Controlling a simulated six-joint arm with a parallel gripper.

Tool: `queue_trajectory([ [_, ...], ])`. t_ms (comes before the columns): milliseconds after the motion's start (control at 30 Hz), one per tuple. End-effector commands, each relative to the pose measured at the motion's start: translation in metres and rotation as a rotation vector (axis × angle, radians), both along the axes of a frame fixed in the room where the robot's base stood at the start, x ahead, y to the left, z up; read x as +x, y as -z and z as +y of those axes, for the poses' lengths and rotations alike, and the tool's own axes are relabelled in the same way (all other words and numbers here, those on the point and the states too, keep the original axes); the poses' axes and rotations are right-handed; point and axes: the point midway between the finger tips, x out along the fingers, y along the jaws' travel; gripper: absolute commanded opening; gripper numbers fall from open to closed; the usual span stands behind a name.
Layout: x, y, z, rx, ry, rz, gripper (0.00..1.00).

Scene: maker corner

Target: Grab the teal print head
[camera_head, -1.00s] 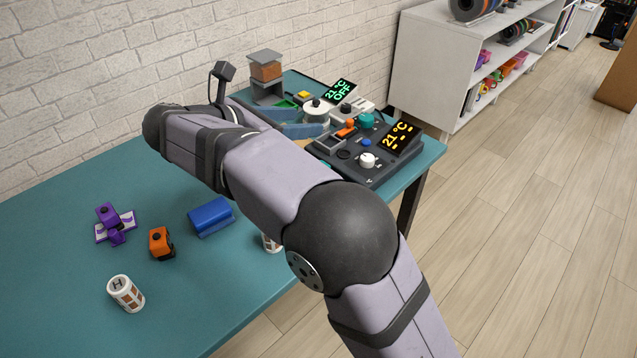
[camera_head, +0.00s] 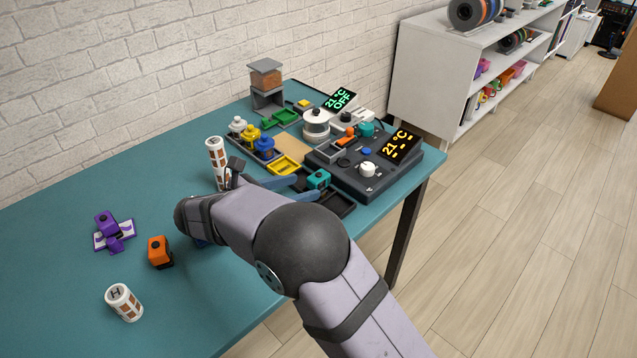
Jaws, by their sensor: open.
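A small teal block with a dark round top, apparently the teal print head (camera_head: 318,179), sits at the near left edge of the dark control box, by a black tray (camera_head: 340,207). My gripper (camera_head: 307,187) is open, its two blue fingers pointing right with their tips close to the teal block. I cannot tell whether the block lies between the tips or just beyond them. My arm hides part of the table in front. Another teal piece (camera_head: 366,129) stands at the back of the control box.
White, yellow and blue heads (camera_head: 264,146) stand in a rack behind my gripper. A yellow tray (camera_head: 284,165), a white-brown cylinder (camera_head: 216,158) and the control box (camera_head: 372,178) are close by. Orange (camera_head: 160,252) and purple (camera_head: 107,226) blocks lie left, with another cylinder (camera_head: 123,302).

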Motion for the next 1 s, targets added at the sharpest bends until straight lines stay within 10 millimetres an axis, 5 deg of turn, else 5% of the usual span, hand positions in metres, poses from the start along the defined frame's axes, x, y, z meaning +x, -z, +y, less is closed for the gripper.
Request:
queue_trajectory([
  [1000, 0.045, 0.022, -0.049, 0.001, 0.000, 0.001, 0.50],
])
